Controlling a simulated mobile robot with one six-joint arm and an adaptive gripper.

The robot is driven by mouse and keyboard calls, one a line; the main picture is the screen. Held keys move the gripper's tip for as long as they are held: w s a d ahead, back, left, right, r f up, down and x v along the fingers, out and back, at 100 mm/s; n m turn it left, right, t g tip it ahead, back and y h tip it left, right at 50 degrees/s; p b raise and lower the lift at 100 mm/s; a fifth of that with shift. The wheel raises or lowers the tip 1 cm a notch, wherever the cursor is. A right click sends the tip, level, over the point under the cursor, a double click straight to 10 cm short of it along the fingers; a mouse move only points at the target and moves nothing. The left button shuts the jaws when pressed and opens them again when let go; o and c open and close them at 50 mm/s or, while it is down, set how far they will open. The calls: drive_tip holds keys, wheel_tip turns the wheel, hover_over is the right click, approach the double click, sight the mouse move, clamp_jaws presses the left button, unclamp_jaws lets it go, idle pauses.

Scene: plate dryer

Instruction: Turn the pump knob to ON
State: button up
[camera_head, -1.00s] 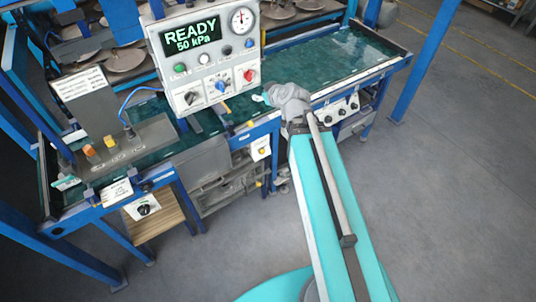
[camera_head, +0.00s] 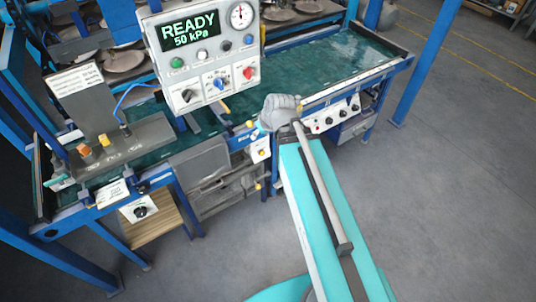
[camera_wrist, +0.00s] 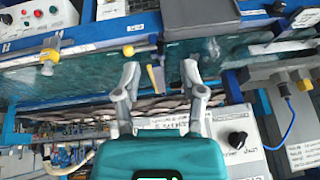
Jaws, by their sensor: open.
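A white control panel (camera_head: 205,50) stands above the bench in the head view, with a display reading "READY 50 kPa". Along its bottom are a black knob (camera_head: 188,96), a blue knob (camera_head: 219,83) and a red knob (camera_head: 248,73). Their labels are too small to read, so I cannot tell which is the pump knob. My gripper (camera_wrist: 160,70) is open and empty in the wrist view, its fingers apart over the bench edge. In the head view my grey wrist is right of and below the panel, apart from it, and the fingers are not clearly visible.
A grey box with a blue cable (camera_wrist: 289,108) and a black knob (camera_wrist: 237,139) show at right in the wrist view. A yellow knob (camera_wrist: 128,51) is at upper left. A lower panel with several knobs (camera_head: 332,113) is on the bench front. The floor at right is clear.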

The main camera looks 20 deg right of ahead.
drive_tip(key=s+d+f+m+g+h+b, duration=0.1)
drive_tip(key=s+f+m+g+h+b, duration=0.1)
drive_tip(key=s+f+g, duration=0.1)
drive_tip(key=shift+s+f, duration=0.55)
drive_tip(key=shift+s, duration=0.55)
drive_tip(key=shift+d, duration=0.1)
